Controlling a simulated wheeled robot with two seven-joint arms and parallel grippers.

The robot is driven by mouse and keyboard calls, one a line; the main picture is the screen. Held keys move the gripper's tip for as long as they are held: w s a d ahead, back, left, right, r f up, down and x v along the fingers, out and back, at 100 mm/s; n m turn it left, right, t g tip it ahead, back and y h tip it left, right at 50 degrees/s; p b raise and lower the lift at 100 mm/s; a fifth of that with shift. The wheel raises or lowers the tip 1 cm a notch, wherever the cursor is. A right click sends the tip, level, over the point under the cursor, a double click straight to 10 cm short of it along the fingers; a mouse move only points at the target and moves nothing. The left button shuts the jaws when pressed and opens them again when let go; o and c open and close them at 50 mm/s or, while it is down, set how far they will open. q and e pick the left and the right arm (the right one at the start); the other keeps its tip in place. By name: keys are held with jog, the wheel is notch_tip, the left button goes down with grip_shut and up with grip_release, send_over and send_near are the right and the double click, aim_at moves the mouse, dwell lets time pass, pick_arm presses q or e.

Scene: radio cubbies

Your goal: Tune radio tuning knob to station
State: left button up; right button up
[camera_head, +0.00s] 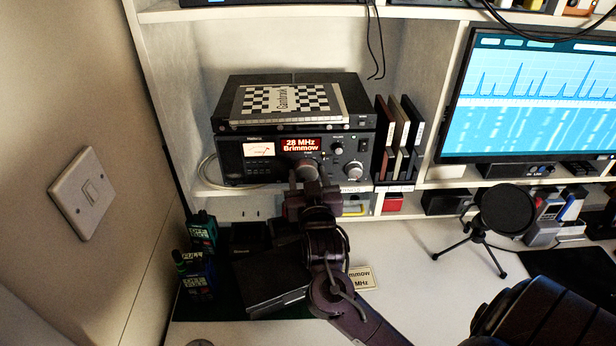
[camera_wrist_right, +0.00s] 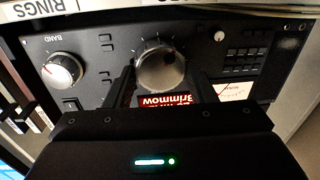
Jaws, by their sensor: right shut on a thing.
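The black radio (camera_head: 255,163) stands in a cubby, with a lit red display (camera_head: 300,144) reading "28 MHz Brimmow" and a pale meter beside it. My right gripper (camera_head: 306,180) is at the radio's front, below the display. In the right wrist view, which shows the radio upside down, its two fingers are shut on the sides of the large tuning knob (camera_wrist_right: 160,66). In the head view the gripper hides most of that knob. A paper card (camera_head: 362,278) lies on the desk, partly behind my arm; "mmow" and "MHz" show on it. My left gripper is out of view.
A flat black box with a checkered item (camera_head: 285,98) sits on the radio. Books (camera_head: 398,135) stand right of it. Handheld radios (camera_head: 198,275) stand on the desk at left. A microphone on a tripod (camera_head: 503,212) and a monitor (camera_head: 535,95) are at right.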

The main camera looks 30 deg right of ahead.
jog(key=shift+m, duration=0.5)
jog(key=o, duration=1)
jog(key=shift+c, duration=0.2)
